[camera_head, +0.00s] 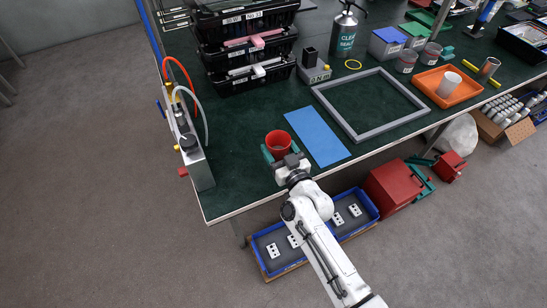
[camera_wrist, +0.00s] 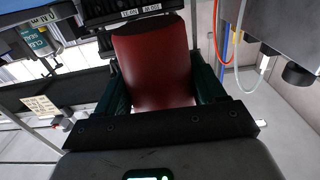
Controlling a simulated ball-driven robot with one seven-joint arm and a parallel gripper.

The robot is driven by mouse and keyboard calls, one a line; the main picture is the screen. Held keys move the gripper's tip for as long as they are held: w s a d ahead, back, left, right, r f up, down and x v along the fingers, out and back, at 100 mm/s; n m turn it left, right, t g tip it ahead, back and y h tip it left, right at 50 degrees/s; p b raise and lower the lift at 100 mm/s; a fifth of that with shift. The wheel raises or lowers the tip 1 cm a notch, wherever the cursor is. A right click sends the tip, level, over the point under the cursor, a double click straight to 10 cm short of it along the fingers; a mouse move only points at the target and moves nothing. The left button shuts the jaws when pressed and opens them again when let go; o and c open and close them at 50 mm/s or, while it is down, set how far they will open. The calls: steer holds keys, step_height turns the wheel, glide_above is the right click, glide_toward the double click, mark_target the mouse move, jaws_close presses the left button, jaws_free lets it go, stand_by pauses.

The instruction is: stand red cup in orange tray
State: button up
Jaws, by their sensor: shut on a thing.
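The red cup (camera_head: 278,142) is upright at the front left part of the green bench top, its open mouth facing up. My gripper (camera_head: 276,152) is shut on it, with a teal finger on each side. In the wrist view the red cup (camera_wrist: 152,65) fills the space between the two dark green fingers (camera_wrist: 155,95). I cannot tell whether its base touches the bench. The orange tray (camera_head: 464,93) lies on the bench at the right, well away from my gripper. A white cup (camera_head: 448,84) stands in its left part.
A blue mat (camera_head: 317,136) and a grey frame (camera_head: 351,133) lie between my gripper and the tray. Cups (camera_head: 406,62) and bins (camera_head: 387,42) stand behind the tray's left side.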

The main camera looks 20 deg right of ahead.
mark_target(274, 156)
steer(key=shift+w+a+f+b, duration=0.35)
steer(key=shift+w+f, duration=0.15)
steer(key=shift+f, duration=0.25)
step_height(274, 156, down, 3)
steer(key=b, duration=0.3)
steer(key=shift+w+a+f, duration=0.1)
steer(key=shift+w+f, duration=0.05)
steer(key=shift+f, duration=0.25)
steer(key=o, duration=1.1)
steer(key=shift+r, duration=0.1)
steer(key=shift+r, duration=0.1)
steer(key=shift+s, duration=0.2)
steer(key=s, duration=1.1)
steer(key=shift+s, duration=0.35)
